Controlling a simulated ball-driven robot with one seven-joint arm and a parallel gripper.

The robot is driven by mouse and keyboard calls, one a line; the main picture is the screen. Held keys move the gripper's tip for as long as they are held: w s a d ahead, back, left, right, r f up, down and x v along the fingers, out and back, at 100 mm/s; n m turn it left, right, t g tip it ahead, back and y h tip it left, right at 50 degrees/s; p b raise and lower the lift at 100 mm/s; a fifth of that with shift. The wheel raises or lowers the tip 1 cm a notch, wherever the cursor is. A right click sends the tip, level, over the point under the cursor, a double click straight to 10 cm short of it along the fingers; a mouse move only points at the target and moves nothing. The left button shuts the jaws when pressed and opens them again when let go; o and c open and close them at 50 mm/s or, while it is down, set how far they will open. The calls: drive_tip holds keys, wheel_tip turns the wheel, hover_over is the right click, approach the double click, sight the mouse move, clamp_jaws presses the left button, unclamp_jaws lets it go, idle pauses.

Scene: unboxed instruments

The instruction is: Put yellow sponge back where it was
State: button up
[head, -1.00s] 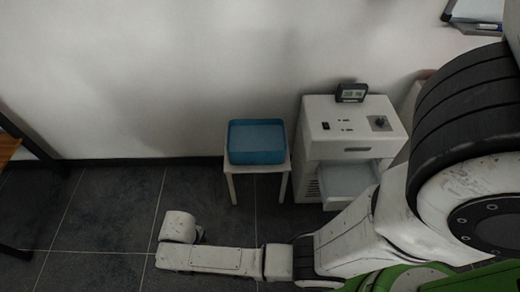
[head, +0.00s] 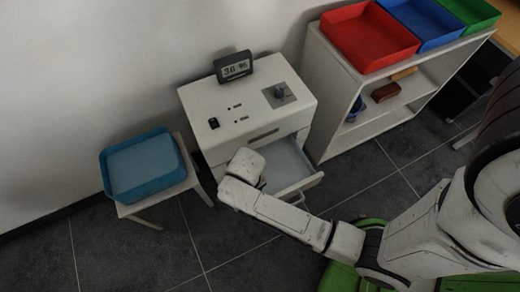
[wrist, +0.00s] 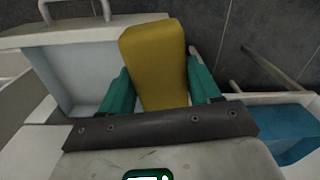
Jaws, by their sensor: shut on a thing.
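The yellow sponge (wrist: 156,58) is upright between the two teal fingers of my gripper (wrist: 160,75) in the wrist view. My gripper is shut on it. In the head view my forearm reaches to the white cabinet (head: 200,105), and the sponge and fingers are hidden there. The cabinet's drawer (head: 285,170) is pulled open, and my wrist is over its left part. The drawer (wrist: 85,70) also shows behind and left of the sponge in the wrist view.
A blue tray (head: 143,165) sits on a small white stool (head: 155,199) left of the cabinet. A white shelf (head: 333,138) at right bears a red tray (head: 368,38), a blue one and a green one. A brown block (head: 386,92) lies on its lower level. A digital display (head: 233,67) stands on the cabinet.

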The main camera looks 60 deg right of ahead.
drive_tip(key=s+d+m+b, duration=0.1)
drive_tip(key=s+d+m, duration=0.1)
drive_tip(key=s, duration=0.1)
drive_tip(key=b, duration=0.5)
hover_over(271, 173)
drive_tip(key=f, duration=1)
drive_tip(key=shift+a, duration=0.2)
drive_tip(key=shift+d+f+b, duration=0.2)
drive_tip(key=shift+f+b, duration=0.45)
drive_tip(key=shift+f, duration=1.05)
drive_tip(key=shift+f, duration=0.1)
drive_tip(key=o, duration=1)
drive_tip(key=shift+o, duration=0.2)
